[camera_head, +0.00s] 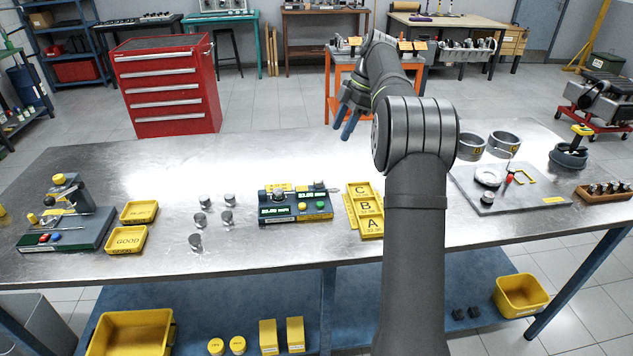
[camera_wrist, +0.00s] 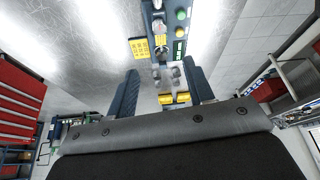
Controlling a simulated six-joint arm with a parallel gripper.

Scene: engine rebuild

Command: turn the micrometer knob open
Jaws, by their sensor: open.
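The micrometer (camera_head: 290,205) stands on the metal workbench, left of my arm, on a blue base with green displays and two coloured buttons. A grey metal part runs along its top, with a rounded piece (camera_head: 319,187) towards its right end. It is too small to tell how far the knob is turned. The micrometer also shows at the top of the wrist view (camera_wrist: 180,32), beyond my fingertips. My gripper (camera_head: 349,129) is open and empty, raised above the bench's far side. Its blue fingers also show in the wrist view (camera_wrist: 164,76), apart from the micrometer.
Several metal cylinders (camera_head: 203,220) stand left of the micrometer. A yellow tray marked A, B, C (camera_head: 380,222) lies right of it. Yellow bins (camera_head: 126,240) and a bench device (camera_head: 67,222) are further left. A grey plate (camera_head: 487,202) with parts lies right of my arm.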

